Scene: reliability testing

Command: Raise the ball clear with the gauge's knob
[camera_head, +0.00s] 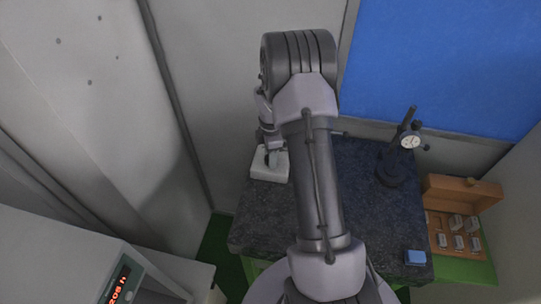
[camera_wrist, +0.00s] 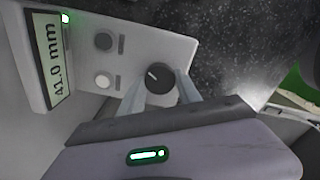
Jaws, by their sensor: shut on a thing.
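The gauge (camera_wrist: 80,40) is a pale box with a lit display (camera_wrist: 57,60) reading 41.0 mm, a green light, and one dark and one white button. Its round black knob (camera_wrist: 160,82) has a white pointer line. My gripper (camera_wrist: 162,88) is shut on the knob, one finger on each side. In the head view the gauge (camera_head: 262,174) is a small white box at the left back of the dark stone table, with my gripper (camera_head: 270,156) at it. I see no ball in either view.
On the stone table (camera_head: 375,225) stands a dial indicator (camera_head: 390,170) at right, with a blue block (camera_head: 415,257) at the front right. An open wooden case (camera_head: 460,190) with several metal blocks lies beyond. A machine with red digits (camera_head: 120,284) is at lower left.

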